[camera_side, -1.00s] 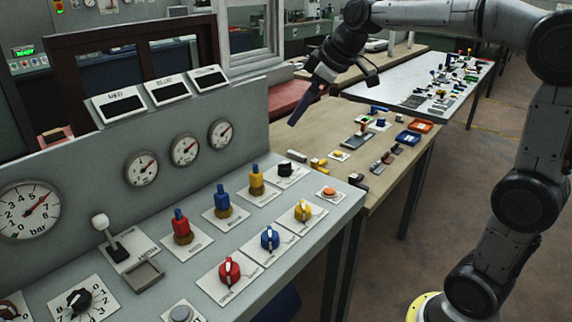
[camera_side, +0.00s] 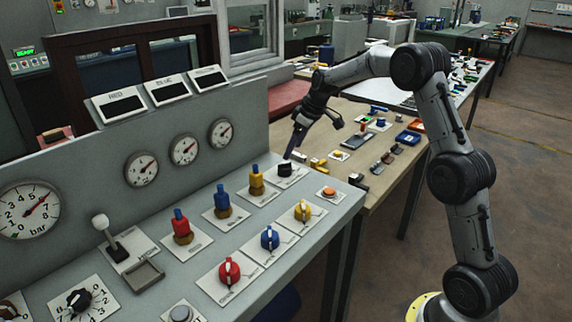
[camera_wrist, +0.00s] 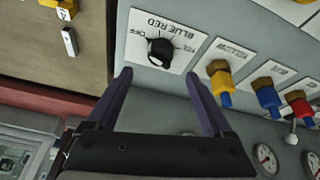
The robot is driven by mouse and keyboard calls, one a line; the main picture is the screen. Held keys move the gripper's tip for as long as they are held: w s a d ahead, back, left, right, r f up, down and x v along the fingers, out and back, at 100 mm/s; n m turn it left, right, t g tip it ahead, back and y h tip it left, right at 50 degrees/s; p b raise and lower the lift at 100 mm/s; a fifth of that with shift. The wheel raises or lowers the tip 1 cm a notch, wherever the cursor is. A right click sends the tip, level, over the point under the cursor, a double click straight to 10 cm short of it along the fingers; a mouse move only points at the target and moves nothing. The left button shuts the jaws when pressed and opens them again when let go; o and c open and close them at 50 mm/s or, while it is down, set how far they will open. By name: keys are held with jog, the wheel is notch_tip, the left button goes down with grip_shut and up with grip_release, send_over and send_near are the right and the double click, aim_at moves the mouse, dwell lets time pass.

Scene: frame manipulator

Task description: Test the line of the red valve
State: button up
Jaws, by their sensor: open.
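A black selector knob (camera_side: 286,169) sits on a white plate at the far end of the grey bench. In the wrist view the knob (camera_wrist: 160,52) has OFF, RED, BLUE and YEL marks around it; I cannot tell its setting. My gripper (camera_side: 291,154) is open and empty, just above and behind the knob. In the wrist view the fingertips (camera_wrist: 157,77) are spread, with the knob just beyond them. A red round valve handle (camera_side: 229,271) is at the bench's front edge. A red-topped brass fitting (camera_side: 181,228) stands behind it and also shows in the wrist view (camera_wrist: 299,103).
Blue (camera_side: 270,237) and yellow (camera_side: 302,210) handles, blue (camera_side: 222,202) and yellow (camera_side: 256,180) fittings and an orange button (camera_side: 328,191) share the bench. RED (camera_side: 117,104), BLUE and YELLOW displays are dark above three gauges. A lever (camera_side: 108,236) stands left.

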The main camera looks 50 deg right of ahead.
aim_at(286, 164)
jog(key=x, duration=0.8)
jog(key=shift+r, duration=0.1)
grip_shut()
